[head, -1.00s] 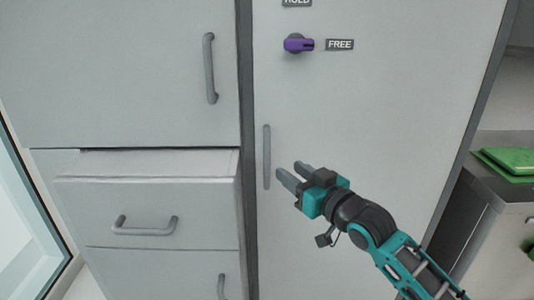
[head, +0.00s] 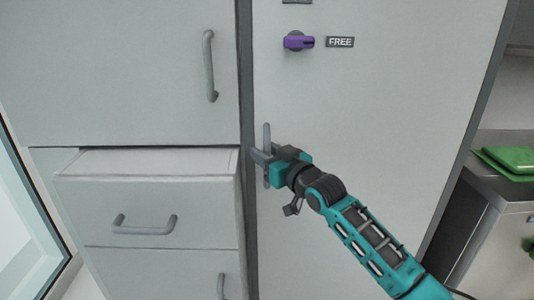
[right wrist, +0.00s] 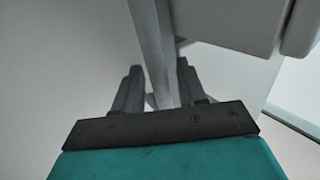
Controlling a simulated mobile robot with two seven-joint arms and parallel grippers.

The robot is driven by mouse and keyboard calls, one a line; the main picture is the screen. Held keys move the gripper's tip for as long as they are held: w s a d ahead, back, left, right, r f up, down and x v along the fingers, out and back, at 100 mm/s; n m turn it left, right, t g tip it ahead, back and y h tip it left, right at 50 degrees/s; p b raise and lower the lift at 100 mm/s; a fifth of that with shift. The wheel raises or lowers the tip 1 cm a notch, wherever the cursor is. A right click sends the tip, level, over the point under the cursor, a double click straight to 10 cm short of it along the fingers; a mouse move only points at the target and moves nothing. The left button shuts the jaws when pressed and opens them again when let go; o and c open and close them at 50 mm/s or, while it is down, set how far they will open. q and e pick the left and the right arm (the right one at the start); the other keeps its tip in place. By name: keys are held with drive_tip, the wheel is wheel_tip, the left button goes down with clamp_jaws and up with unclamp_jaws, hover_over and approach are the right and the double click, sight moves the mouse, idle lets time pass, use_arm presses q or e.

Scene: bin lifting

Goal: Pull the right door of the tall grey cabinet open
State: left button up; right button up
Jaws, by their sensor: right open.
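The right door (head: 390,120) of the tall grey cabinet is closed. Its upright bar handle (head: 267,133) is near the door's left edge. My right gripper (head: 258,157) is at the middle of this handle with its fingers pointing left, partly hiding the bar. In the right wrist view, the two fingers of my right gripper (right wrist: 158,85) are apart, and a grey upright strip shows between them. I cannot tell whether they touch the handle. A purple latch knob (head: 298,42) higher on the door points right to the "FREE" label (head: 340,42). My left gripper is out of view.
Left of the door are an upper cabinet door (head: 120,70) with its own handle and a drawer (head: 90,215) standing slightly out. A lower counter (head: 500,205) with a green item (head: 510,160) is at the right.

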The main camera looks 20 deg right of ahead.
clamp_jaws()
drive_tip(key=shift+s, duration=0.15)
idle(0.4)
